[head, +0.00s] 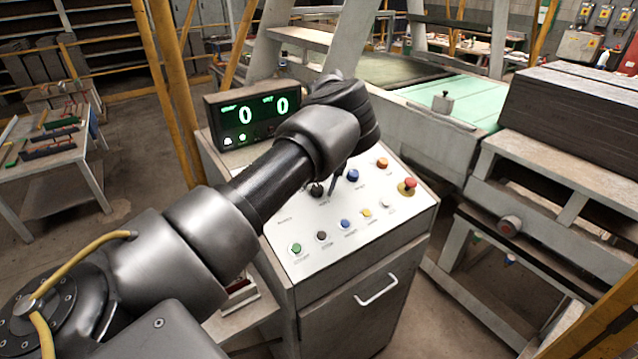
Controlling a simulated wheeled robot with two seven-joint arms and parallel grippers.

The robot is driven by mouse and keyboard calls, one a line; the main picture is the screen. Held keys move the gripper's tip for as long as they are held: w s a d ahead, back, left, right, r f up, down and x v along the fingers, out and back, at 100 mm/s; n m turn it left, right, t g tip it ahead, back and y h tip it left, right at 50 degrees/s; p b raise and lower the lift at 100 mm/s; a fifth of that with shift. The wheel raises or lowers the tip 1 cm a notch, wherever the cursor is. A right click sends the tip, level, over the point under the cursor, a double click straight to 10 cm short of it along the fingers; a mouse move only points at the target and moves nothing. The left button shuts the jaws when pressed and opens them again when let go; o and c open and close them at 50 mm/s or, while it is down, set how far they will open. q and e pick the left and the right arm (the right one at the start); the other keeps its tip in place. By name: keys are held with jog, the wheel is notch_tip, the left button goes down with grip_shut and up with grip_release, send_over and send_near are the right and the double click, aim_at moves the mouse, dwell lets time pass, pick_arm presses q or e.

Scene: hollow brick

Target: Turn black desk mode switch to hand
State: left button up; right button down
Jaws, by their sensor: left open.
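The control desk (284,214) has a white sloped top with several coloured buttons and knobs. A black switch (316,190) sits on its upper middle, just below my left wrist. My left arm reaches in from the left across the desk. My left gripper (337,179) is mostly hidden behind my wrist; a dark finger part shows just right of the black switch, close to the panel. It is open, and I cannot tell whether it touches the switch. The switch's pointing direction is too small to read. My right gripper is not in view.
A row of buttons lies along the front. A display box (222,137) showing two green zeros stands behind. Stacked dark slabs (575,115) are at right.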

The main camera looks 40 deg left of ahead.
pick_arm(q)
jog(key=shift+r, duration=0.1)
jog(key=b+v, duration=0.2)
jog(key=v, duration=0.4)
jog(key=shift+w, duration=0.1)
jog(key=s+a+p+v, duration=0.1)
jog(key=v, duration=0.3)
send_over(324, 193)
jog(key=shift+w+d+r, duration=0.35)
jog(key=shift+d, duration=0.05)
